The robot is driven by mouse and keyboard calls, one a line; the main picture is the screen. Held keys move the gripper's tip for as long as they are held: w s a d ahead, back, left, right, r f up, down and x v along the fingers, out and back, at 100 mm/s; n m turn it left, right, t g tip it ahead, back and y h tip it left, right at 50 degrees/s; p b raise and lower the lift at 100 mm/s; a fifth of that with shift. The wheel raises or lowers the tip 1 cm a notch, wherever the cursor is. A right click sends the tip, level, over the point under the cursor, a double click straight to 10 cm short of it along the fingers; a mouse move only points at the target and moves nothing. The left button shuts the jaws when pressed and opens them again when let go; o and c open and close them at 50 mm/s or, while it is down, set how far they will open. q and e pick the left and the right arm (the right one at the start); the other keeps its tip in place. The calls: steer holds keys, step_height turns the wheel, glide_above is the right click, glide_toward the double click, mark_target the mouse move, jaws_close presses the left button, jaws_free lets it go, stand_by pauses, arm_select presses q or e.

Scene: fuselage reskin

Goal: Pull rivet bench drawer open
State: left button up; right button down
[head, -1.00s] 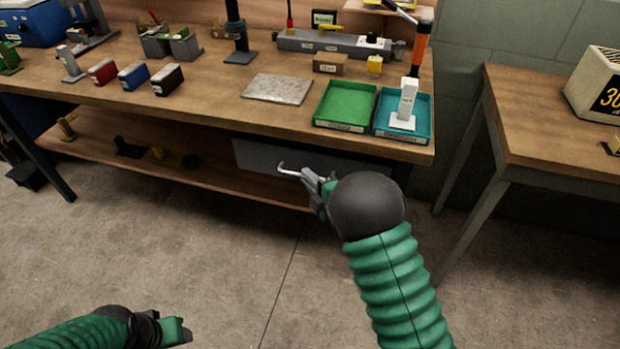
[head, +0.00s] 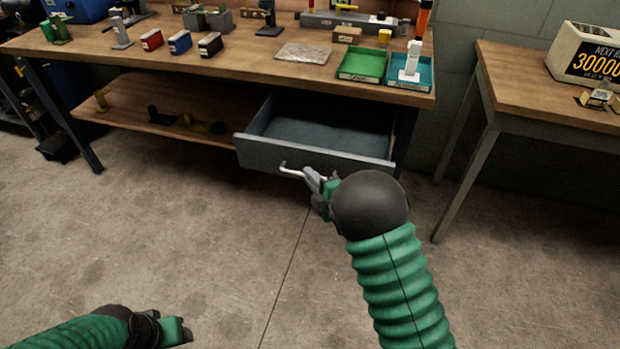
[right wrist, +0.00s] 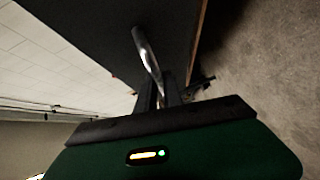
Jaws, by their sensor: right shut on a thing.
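The grey bench drawer (head: 262,153) stands well out from under the wooden bench top in the head view, and its inside looks empty. Its pale bar handle (head: 291,171) is on the drawer front. My right gripper (head: 314,180) is shut on the right part of the handle. In the right wrist view the handle (right wrist: 147,55) runs down between the fingers (right wrist: 161,92), against the dark drawer front. My left gripper (head: 176,331) is low at the left, far from the drawer, and I cannot make out its fingers.
The bench top (head: 235,62) holds a green tray (head: 362,65), a teal tray (head: 425,76), a metal plate (head: 303,53) and several small boxes. A second table (head: 520,90) stands at the right. The floor (head: 190,230) before the bench is clear.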

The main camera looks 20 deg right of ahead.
steer(key=shift+a+f, duration=0.1)
steer(key=shift+a, duration=0.05)
steer(key=c, duration=1.5)
jaws_free()
steer(key=shift+w, duration=0.1)
steer(key=p+v, duration=0.7)
steer(key=v, duration=0.9)
steer(key=shift+s, duration=0.4)
